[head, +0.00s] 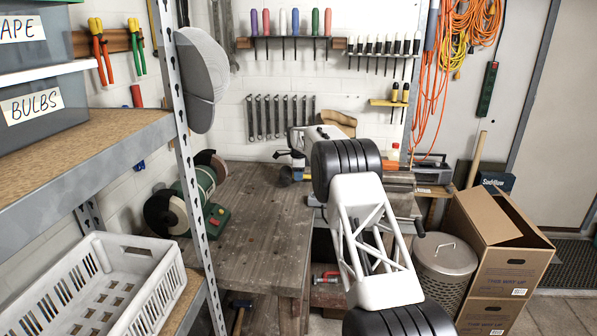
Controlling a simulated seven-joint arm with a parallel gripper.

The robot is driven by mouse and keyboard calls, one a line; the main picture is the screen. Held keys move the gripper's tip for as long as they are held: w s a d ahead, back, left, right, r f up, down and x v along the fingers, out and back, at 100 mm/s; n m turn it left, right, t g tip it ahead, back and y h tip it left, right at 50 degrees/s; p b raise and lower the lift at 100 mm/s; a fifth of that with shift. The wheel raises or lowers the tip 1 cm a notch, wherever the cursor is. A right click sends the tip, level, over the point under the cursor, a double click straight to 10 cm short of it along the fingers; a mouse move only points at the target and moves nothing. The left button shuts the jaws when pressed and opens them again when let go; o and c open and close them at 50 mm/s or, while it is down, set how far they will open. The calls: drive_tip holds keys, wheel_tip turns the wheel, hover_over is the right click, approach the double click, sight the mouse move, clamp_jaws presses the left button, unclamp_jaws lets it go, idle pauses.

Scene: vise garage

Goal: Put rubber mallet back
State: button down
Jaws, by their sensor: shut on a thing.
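My gripper (297,158) is small and far off, at the back of the wooden workbench (255,240). My own arm covers much of it. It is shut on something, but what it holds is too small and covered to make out. A small dark and blue item with a touch of yellow (287,174) shows just below the gripper, and I cannot tell if they touch. I cannot pick out the rubber mallet with certainty. A hammer-like tool with a dark head and wooden handle (239,315) is low under the bench, partly hidden by the shelf post.
A bench grinder (190,195) stands at the bench's left. Screwdrivers (290,22) and a row of wrenches (280,117) hang on the wall. A steel shelf with a white basket (95,290) is at left. A metal bin (443,265) and cardboard box (505,255) stand right. The bench's front is clear.

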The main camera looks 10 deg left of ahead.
drive_tip(key=shift+f, duration=0.5)
idle(0.3)
drive_tip(key=c, duration=0.5)
unclamp_jaws()
drive_tip(key=shift+f, duration=0.1)
drive_tip(key=shift+c, duration=0.2)
drive_tip(key=shift+r, duration=4.05)
drive_tip(key=shift+d+r, duration=0.1)
